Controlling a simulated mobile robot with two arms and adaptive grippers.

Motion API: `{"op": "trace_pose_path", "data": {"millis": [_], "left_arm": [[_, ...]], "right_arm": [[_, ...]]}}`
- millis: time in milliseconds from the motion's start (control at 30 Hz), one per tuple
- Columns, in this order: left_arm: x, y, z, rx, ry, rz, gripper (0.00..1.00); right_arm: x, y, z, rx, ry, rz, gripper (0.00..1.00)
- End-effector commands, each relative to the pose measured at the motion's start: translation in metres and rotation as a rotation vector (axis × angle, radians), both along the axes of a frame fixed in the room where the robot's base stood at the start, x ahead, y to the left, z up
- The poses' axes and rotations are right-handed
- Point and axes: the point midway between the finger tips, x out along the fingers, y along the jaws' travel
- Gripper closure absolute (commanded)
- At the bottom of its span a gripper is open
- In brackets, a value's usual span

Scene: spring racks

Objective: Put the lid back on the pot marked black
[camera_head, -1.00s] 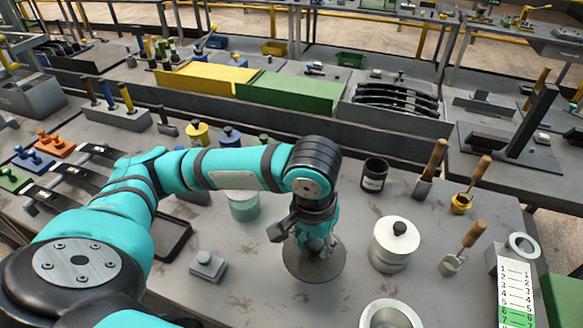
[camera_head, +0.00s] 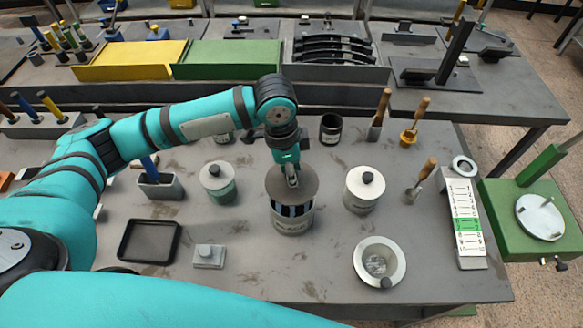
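A round dark grey lid (camera_head: 273,184) is held level by my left gripper (camera_head: 292,180), whose fingers close around its middle; the knob is hidden between them. A grey labelled pot (camera_head: 292,226) stands directly below the lid. Dark and bluish patches show between the lid and the pot's rim, so the lid looks raised above it. The label writing is too small to read surely. A smaller black pot (camera_head: 330,129) with a pale label stands open behind. My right gripper is not in view.
A white lidded pot (camera_head: 362,192) stands close right, and a greenish lidded pot (camera_head: 219,188) left. An open pale pot (camera_head: 399,262) is at front right. A black tray (camera_head: 150,241) and a small grey block (camera_head: 209,256) lie at front left.

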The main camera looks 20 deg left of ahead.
Motion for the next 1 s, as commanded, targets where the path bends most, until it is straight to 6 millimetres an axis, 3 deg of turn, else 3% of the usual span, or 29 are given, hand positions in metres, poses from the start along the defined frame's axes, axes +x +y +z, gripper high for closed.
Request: {"op": "trace_pose_path", "data": {"millis": [200,467,733,1000], "left_arm": [[0.000,0.000,-0.020,0.000,-0.001,0.001,1.00],[0.000,0.000,-0.039,0.000,-0.002,0.002,1.00],[0.000,0.000,-0.054,-0.001,0.000,0.001,1.00],[0.000,0.000,-0.056,-0.001,-0.001,0.002,1.00]], "right_arm": [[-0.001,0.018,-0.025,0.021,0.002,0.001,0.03],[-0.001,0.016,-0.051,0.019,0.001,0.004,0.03],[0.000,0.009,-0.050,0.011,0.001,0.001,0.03],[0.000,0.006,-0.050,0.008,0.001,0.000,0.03]]}}
